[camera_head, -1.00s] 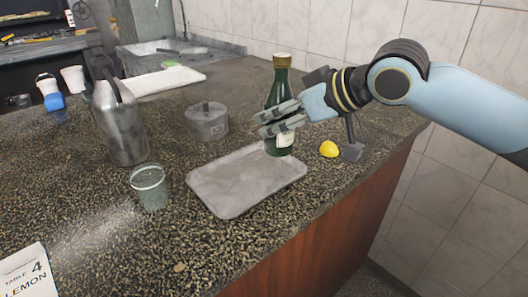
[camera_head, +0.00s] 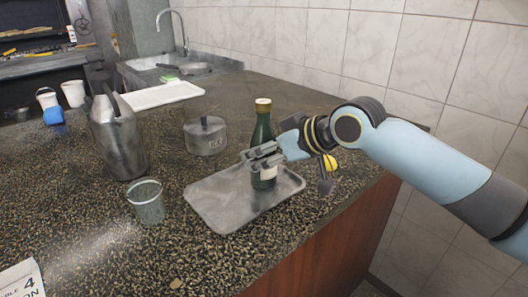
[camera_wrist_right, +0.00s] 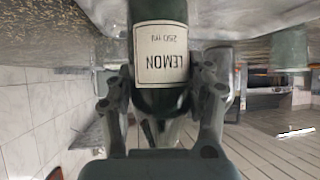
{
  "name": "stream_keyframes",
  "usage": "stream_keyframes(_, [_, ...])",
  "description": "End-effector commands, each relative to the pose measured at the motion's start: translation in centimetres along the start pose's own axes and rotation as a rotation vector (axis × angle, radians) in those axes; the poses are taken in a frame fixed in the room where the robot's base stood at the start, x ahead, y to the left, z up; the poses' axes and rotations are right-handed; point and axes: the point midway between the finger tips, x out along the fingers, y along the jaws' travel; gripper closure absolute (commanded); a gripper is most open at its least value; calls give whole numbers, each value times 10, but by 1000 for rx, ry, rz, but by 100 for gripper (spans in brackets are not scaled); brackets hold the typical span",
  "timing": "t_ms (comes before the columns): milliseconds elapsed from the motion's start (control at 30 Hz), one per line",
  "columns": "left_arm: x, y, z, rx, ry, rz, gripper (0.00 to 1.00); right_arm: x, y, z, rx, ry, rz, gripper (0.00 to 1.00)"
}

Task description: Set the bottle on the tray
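The green bottle (camera_head: 262,133) with a tan cap is upright over the right part of the grey tray (camera_head: 215,209). Its base appears at the tray's surface, but I cannot tell if it touches. My right gripper (camera_head: 262,158) reaches in from the right with its fingers around the bottle's lower half. In the right wrist view the fingers lie on both sides of the bottle (camera_wrist_right: 158,98), whose upside-down label reads LEMON. My left gripper is out of view.
A glass (camera_head: 147,202) stands left of the tray, with a steel jug (camera_head: 117,140) behind it. A round grey pot (camera_head: 206,136) is behind the tray. A table card (camera_head: 20,280) is front left.

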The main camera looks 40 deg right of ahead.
Motion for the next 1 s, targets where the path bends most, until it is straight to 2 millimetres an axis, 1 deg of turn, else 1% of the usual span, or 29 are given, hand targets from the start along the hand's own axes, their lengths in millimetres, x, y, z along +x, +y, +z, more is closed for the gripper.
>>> stream_keyframes(33, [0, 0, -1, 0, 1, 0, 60, 0, 0, 0, 1, -1, 0, 41])
stream_keyframes(167, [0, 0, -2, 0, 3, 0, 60, 0, 0, 0, 1, -1, 0, 24])
stream_keyframes(433, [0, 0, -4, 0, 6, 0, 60, 0, 0, 0, 0, -1, 0, 23])
stream_keyframes(533, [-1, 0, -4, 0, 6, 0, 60, -6, 1, -2, -3, -1, 1, 23])
stream_keyframes(667, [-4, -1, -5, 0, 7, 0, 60, -27, 1, -1, -8, -3, 2, 23])
stream_keyframes(833, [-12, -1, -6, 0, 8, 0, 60, -64, 0, -2, -10, -6, -1, 23])
stream_keyframes(1000, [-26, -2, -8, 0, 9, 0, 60, -94, 0, -3, -8, -6, -1, 23])
